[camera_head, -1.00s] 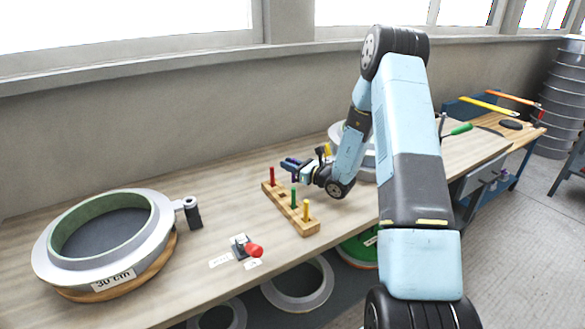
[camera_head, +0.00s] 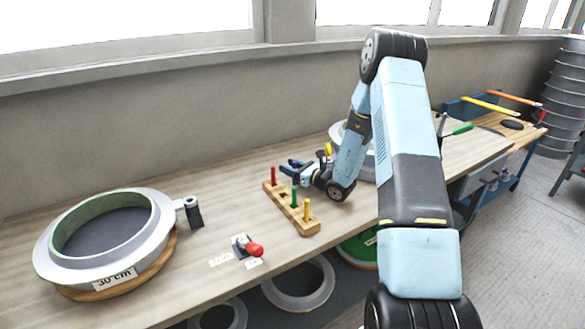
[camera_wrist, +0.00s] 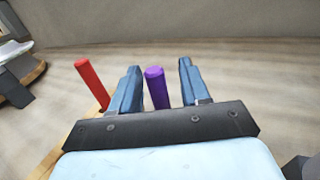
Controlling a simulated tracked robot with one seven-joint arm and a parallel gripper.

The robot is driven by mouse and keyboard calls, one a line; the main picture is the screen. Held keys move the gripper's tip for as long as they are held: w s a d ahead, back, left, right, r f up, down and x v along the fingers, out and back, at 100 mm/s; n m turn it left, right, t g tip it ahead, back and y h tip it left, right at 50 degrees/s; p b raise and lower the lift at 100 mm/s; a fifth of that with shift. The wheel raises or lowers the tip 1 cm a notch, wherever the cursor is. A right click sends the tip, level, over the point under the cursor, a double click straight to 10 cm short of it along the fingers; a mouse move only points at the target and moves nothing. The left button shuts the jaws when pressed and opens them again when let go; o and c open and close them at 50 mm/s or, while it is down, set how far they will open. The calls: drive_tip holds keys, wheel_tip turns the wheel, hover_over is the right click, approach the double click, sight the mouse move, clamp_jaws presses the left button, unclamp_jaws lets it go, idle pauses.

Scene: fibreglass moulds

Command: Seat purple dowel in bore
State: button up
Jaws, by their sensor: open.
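A wooden peg block (camera_head: 276,203) stands on the bench with a red dowel (camera_head: 273,176), a green dowel (camera_head: 294,197) and a yellow dowel (camera_head: 307,210) upright in it. My gripper (camera_head: 288,167) is low beside the block, around its far side. In the wrist view my gripper (camera_wrist: 159,66) is open, with the purple dowel (camera_wrist: 157,88) upright between its two blue fingers. A gap shows on each side of the dowel. The red dowel (camera_wrist: 92,83) stands left of the fingers. The purple dowel's lower end and its bore are hidden by the gripper body.
A large grey ring mould (camera_head: 160,240) with a 30 cm label lies at the left, with a dark cylinder (camera_head: 193,211) beside it. Another mould and a yellow item (camera_head: 328,149) stand behind my wrist.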

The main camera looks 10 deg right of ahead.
drive_tip(key=v, duration=1.1)
drive_tip(key=shift+s+d+r, duration=0.1)
drive_tip(key=shift+s+d, duration=0.1)
drive_tip(key=shift+d, duration=0.05)
drive_tip(key=s+a+r+n+g, duration=0.6)
drive_tip(key=s+a+r+n, duration=0.1)
drive_tip(key=s+r+n, duration=0.25)
drive_tip(key=s+a+r+n+g, duration=0.7)
drive_tip(key=s+r+n, duration=0.1)
drive_tip(key=s+r, duration=0.15)
drive_tip(key=s+d+r+n+t+h, duration=0.2)
drive_tip(key=s+d+r+n+h, duration=0.2)
drive_tip(key=s, duration=0.4)
drive_tip(key=s+d+r+n+t+h, duration=0.2)
drive_tip(key=s+d+r+n+h, duration=0.3)
drive_tip(key=s, duration=0.4)
wheel_tip(320, 180, up, 2)
drive_tip(key=n+h, duration=0.1)
drive_tip(key=h, duration=0.1)
drive_tip(key=shift+d+t+h, duration=0.25)
drive_tip(key=shift+t+h, duration=0.05)
drive_tip(key=shift+t, duration=0.1)
